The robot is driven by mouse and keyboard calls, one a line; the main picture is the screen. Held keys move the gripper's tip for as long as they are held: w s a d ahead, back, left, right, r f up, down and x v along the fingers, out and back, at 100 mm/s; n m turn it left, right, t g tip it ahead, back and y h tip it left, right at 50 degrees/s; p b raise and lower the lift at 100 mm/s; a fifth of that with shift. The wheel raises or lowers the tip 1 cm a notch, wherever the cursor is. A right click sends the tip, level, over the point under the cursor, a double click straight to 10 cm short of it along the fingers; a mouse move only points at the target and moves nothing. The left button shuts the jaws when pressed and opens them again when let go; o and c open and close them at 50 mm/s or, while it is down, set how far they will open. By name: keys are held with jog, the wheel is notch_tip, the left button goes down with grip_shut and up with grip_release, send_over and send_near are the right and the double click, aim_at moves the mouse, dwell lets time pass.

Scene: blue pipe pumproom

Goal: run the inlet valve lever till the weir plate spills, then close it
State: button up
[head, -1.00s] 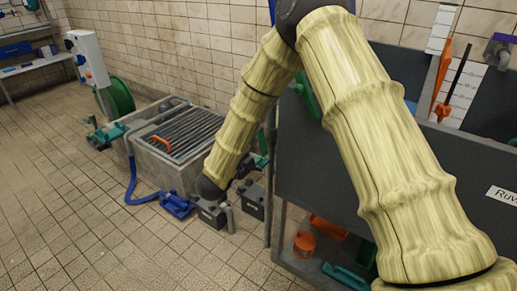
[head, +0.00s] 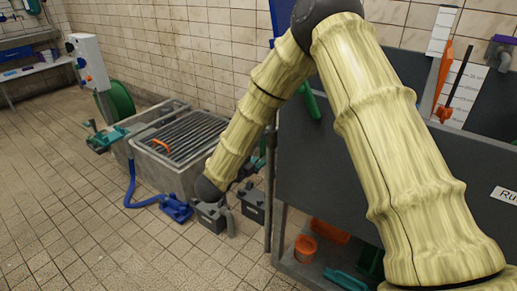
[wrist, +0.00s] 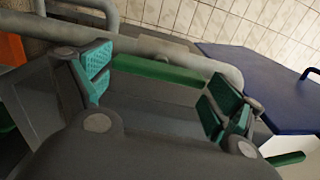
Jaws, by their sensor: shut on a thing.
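My gripper (wrist: 159,78) shows close up in the wrist view, its two teal finger pads on either side of a green bar, shut on it. This green bar (wrist: 158,71) looks like the valve lever's handle; a grey pipe (wrist: 205,62) runs just behind it. No weir plate can be made out, and I cannot tell whether water is spilling.
A concrete basin with a grating (head: 187,135) stands left of my arm. A blue hose (head: 130,185) lies on the floor. A white scale board (head: 465,90) stands at the tank, right. Orange bucket (head: 305,248) sits on the lower shelf. Tiled floor at left is clear.

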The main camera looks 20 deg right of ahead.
jog(key=o, duration=0.7)
jog(key=shift+s+a, duration=0.1)
jog(key=v, duration=1.1)
jog(key=shift+s+a, duration=0.3)
